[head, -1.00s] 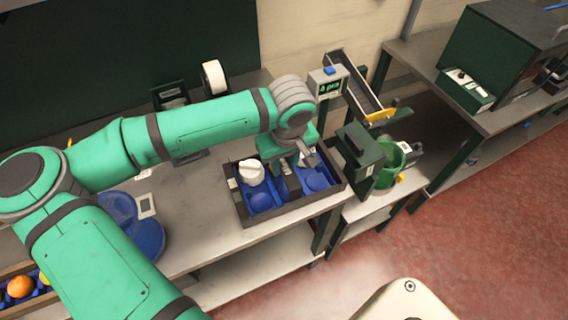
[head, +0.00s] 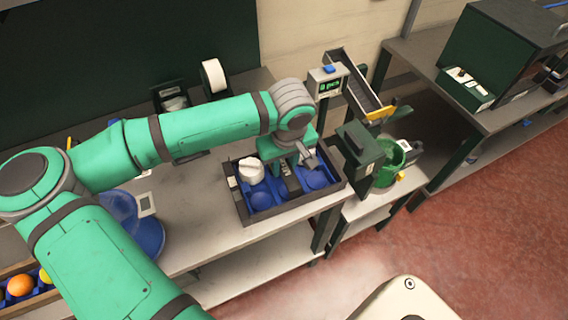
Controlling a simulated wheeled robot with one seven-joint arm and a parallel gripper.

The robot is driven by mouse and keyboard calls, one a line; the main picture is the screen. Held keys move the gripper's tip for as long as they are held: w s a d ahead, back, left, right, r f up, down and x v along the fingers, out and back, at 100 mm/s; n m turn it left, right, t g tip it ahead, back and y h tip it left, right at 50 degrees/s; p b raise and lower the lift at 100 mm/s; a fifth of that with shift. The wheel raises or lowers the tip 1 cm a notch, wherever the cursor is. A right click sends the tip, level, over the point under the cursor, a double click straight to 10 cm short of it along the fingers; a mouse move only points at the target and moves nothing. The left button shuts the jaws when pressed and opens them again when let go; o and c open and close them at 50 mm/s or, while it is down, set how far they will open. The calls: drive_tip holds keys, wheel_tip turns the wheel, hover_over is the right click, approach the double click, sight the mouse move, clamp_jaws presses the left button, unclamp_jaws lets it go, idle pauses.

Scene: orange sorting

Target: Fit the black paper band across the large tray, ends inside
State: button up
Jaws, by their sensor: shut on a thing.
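The large tray (head: 278,216) is a dark box with blue round cups inside, on the near right end of the grey bench. A white wrapped thing (head: 251,170) sits in its back left cup. The black paper band (head: 291,183) shows as a dark strip across the middle of the tray, between the left and right cups. My gripper (head: 288,168) points down over the tray's middle, shut on the band. My gripper and wrist cover the band's far end, and I cannot tell whether both ends are inside the walls.
A green-lit display (head: 328,86) and a sloped chute (head: 355,85) stand behind the tray at right. A dark box (head: 360,150) and a green bin (head: 388,163) are close to the tray's right. Blue round lids (head: 148,238) lie left on the bench.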

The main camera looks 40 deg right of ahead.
drive_tip(key=o, duration=1.5)
drive_tip(key=shift+r, duration=3.95)
